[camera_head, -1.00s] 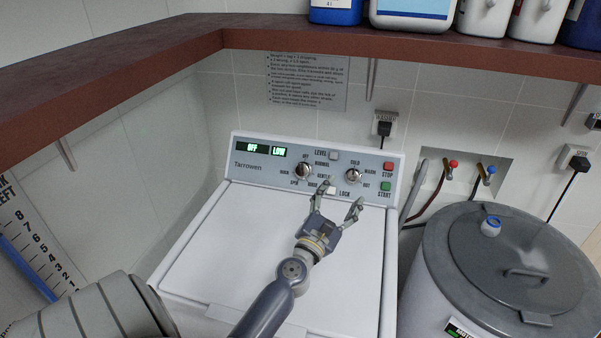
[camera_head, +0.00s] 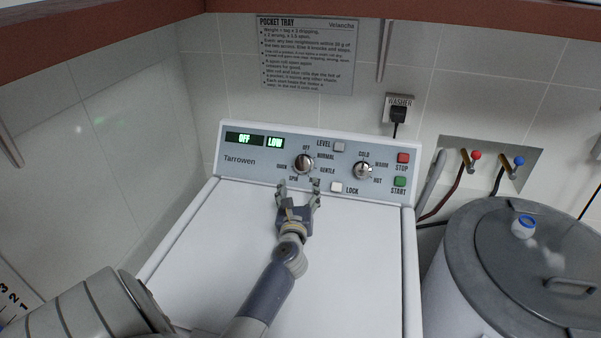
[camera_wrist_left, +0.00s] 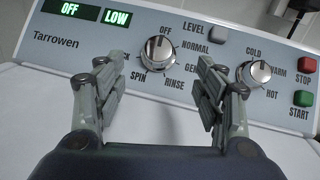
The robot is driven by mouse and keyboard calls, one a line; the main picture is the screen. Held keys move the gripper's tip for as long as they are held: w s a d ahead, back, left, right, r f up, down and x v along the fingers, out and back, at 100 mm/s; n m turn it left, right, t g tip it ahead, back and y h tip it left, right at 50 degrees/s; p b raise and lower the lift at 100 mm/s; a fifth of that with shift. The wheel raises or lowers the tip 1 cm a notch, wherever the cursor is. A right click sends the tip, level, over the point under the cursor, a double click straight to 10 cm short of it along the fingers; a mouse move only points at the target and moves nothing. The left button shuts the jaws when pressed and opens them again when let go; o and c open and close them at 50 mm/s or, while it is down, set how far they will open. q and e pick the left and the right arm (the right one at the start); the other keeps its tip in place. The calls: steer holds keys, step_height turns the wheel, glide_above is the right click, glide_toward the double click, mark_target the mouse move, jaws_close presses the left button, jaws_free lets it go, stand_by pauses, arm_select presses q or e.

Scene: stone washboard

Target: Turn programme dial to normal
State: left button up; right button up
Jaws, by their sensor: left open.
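The programme dial (camera_head: 303,163) is a round silver knob on the washer's control panel, ringed by OFF, NORMAL, GENTLE, RINSE, SPIN and QUICK-type labels. Its pointer is near OFF, and the display (camera_head: 245,139) reads OFF and LOW. It also shows in the left wrist view (camera_wrist_left: 158,52), ahead and between the fingers. My left gripper (camera_head: 299,188) is open and empty, just below and in front of the dial, not touching it. Its spread fingers show in the left wrist view (camera_wrist_left: 160,85). My right gripper is not in view.
A temperature dial (camera_head: 363,170) is to the right, beside the red STOP (camera_head: 403,158) and green START (camera_head: 399,182) buttons. A LEVEL button (camera_head: 339,146) and LOCK button (camera_head: 336,187) flank the programme dial's right side. A lidded grey tub (camera_head: 480,250) stands right of the washer.

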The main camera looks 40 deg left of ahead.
mark_target(302, 165)
arm_select(q)
steer(key=shift+w+a+f, duration=0.4)
steer(key=shift+a, duration=0.05)
steer(key=shift+w+a+r, duration=0.1)
steer(key=shift+w+a, duration=0.1)
steer(key=shift+w, duration=0.1)
steer(key=x, duration=0.9)
steer(key=shift+w+a, duration=0.1)
steer(key=shift+w, duration=0.05)
steer(key=c, duration=1.1)
